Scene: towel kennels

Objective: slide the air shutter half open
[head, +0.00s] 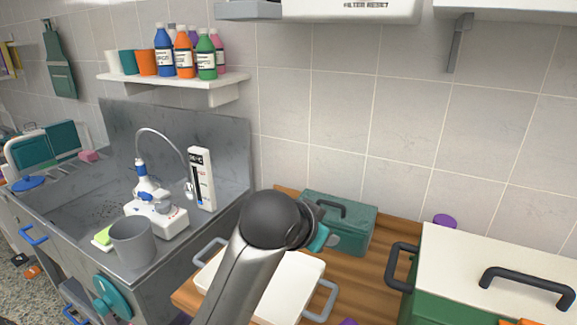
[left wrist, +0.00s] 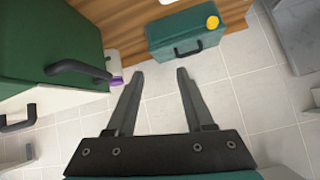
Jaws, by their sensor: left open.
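No part that I can clearly tell as the air shutter shows. A white unit (head: 345,8) lettered "FILTER RESET" is cut off by the top edge of the head view. My left arm rises through the middle of the head view and mostly hides its gripper. In the left wrist view my left gripper (left wrist: 160,74) is open, with nothing between its fingers. A teal box with a dark handle (head: 350,217) lies beyond the arm; in the left wrist view the teal box (left wrist: 168,38) is just past the fingertips, apart from them. My right gripper is not in view.
A green box with a white lid (head: 465,262) and dark handles stands at right on the wooden counter (head: 398,232). A white tray (head: 290,285) lies under my arm. A metal sink unit with a grey cup (head: 133,243) is at left. Bottles stand on a wall shelf (head: 175,88).

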